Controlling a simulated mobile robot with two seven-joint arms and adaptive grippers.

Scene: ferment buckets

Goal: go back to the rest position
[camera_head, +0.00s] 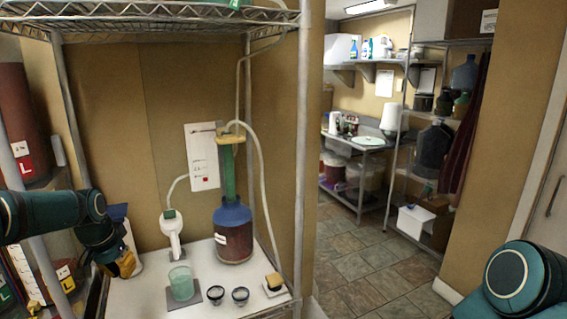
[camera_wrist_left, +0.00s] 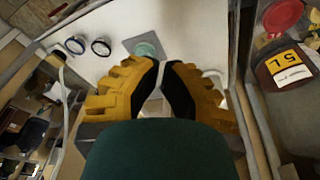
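My left gripper (camera_head: 122,266) hangs at the left edge of the white worktop, pointing down, with nothing seen in it. In the left wrist view its yellow fingers with black pads (camera_wrist_left: 163,75) lean close at the tips, with a gap between the pads. It is apart from the green-tinted beaker (camera_head: 181,284), which also shows past the fingertips in the left wrist view (camera_wrist_left: 147,44). My right gripper is out of view; only part of my right arm shows at the lower right.
The white worktop (camera_head: 150,295) bears two small dark-rimmed cups (camera_head: 216,295) (camera_head: 240,297), a blue-topped vessel (camera_head: 233,232) with tubing, and a white device (camera_head: 172,236). Metal rack posts (camera_head: 301,160) stand around it. Open tiled floor (camera_head: 355,268) lies to the right.

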